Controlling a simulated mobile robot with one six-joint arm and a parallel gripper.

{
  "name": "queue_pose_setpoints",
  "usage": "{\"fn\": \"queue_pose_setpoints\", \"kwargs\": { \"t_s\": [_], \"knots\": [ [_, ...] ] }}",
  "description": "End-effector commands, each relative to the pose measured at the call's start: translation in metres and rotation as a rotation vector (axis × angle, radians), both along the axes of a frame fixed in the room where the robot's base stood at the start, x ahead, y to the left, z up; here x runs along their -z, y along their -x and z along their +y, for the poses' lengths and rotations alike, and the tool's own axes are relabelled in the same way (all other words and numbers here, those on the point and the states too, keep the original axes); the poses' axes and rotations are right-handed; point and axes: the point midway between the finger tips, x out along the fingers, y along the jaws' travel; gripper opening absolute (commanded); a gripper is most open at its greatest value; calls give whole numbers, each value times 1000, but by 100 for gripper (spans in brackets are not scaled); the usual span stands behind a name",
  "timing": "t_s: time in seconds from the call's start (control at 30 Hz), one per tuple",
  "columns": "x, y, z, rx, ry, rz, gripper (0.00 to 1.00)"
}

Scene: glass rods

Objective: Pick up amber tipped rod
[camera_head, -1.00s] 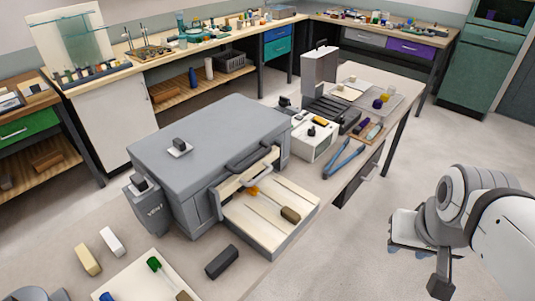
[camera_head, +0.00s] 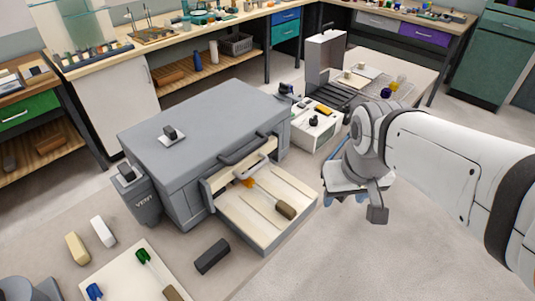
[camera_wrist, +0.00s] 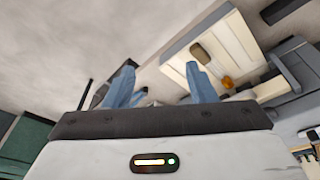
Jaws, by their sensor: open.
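The amber tipped rod (camera_head: 266,195) lies in the open cream drawer (camera_head: 232,213) of a grey cabinet. Its amber tip is at the cabinet end and its brown end is near the drawer's outer side. In the wrist view the brown end (camera_wrist: 201,51) and amber tip (camera_wrist: 228,83) show beyond the right finger; the thin shaft is hard to see. My gripper (camera_head: 345,200) hangs right of the drawer, apart from the rod. Its blue fingers (camera_wrist: 160,76) are spread with nothing between them.
The grey cabinet (camera_head: 205,120) stands behind the drawer. A dark block (camera_head: 212,256) lies left of it. A white tray (camera_head: 125,278) at front left holds a green-tipped rod (camera_head: 142,257) and a blue-tipped piece (camera_head: 95,291). A white device (camera_head: 315,132) stands behind my gripper.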

Motion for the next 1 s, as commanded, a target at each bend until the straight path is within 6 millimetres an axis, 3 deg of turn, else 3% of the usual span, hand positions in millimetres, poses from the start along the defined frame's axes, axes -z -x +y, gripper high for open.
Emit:
{"fn": "queue_pose_setpoints", "kwargs": {
  "t_s": [0.03, 0.2, 0.4, 0.6, 1.0],
  "knots": [
    [16, -14, 12, -81, 13, 33, 51],
    [51, -56, 50, -361, 53, 119, 51],
    [88, -89, 89, -610, 83, 188, 51],
    [106, -99, 106, -709, 93, 216, 51],
    [154, -98, 107, -714, 94, 221, 51]
  ]
}}
